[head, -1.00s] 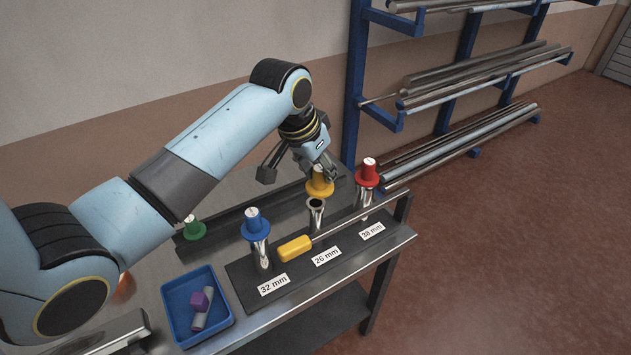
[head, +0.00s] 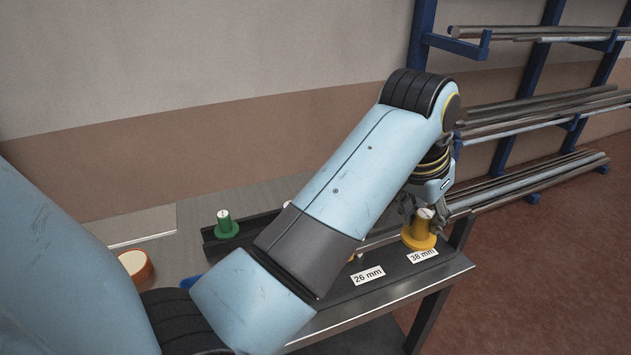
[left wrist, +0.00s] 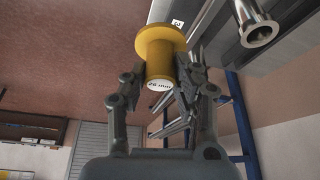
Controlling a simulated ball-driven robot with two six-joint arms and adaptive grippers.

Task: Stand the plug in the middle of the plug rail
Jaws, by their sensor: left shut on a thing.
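My left gripper (head: 424,214) is shut on the yellow plug (head: 418,233), wide flange and all, near the 38 mm label at the right end of the bench. In the left wrist view the yellow plug (left wrist: 158,55) sits between the fingers (left wrist: 162,84), with "26 mm" on its end face. The dark plug rail (head: 216,246) runs along the back of the bench. A green plug (head: 227,226) stands at its left end. My arm hides the rail's middle. My right gripper is not in view.
The open end of a steel tube (left wrist: 260,33) shows in the left wrist view. The blue and red plugs are hidden. An orange roll (head: 136,266) lies at the left. A blue rack with steel bars (head: 540,115) stands behind at the right.

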